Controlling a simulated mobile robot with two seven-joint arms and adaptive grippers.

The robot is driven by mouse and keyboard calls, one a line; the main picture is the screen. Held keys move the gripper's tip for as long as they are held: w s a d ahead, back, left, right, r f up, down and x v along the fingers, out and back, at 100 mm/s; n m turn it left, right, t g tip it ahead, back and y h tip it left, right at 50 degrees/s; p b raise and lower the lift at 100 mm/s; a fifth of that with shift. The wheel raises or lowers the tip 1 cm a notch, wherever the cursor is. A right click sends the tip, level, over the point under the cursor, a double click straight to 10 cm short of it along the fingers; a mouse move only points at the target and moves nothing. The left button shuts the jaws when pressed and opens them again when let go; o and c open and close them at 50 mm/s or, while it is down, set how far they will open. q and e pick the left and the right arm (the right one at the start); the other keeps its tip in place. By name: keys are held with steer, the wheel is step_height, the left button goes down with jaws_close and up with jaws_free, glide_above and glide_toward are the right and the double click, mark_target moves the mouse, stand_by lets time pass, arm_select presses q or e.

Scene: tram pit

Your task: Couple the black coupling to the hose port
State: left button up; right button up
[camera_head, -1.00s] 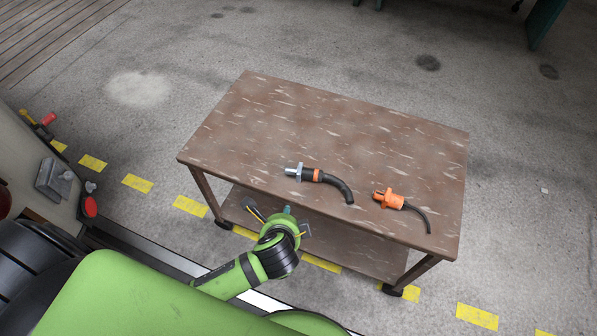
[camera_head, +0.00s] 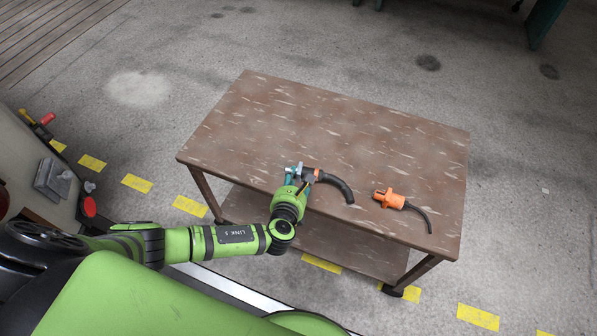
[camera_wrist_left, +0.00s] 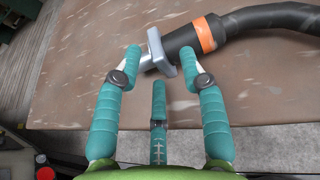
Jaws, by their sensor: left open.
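The black coupling (camera_head: 311,174) lies on the brown table, with a grey metal flange and nose at its left end, an orange band and a black hose curving right. It also shows in the left wrist view (camera_wrist_left: 183,37). My left gripper (camera_head: 297,176) is open at the coupling's metal end. In the left wrist view my left gripper (camera_wrist_left: 161,62) has its teal fingers spread, two tips near the grey flange and nose, not closed on them. Part of the coupling is hidden behind the gripper in the head view. The hose port cannot be clearly made out. My right gripper is not in view.
An orange connector (camera_head: 390,198) with a thin black cable lies to the right on the table (camera_head: 340,120). The table's back half is clear.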

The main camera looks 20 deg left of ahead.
arm_select(q)
steer(key=shift+w+f, duration=0.15)
steer(key=shift+w, duration=0.15)
jaws_close()
steer(key=shift+r, duration=0.2)
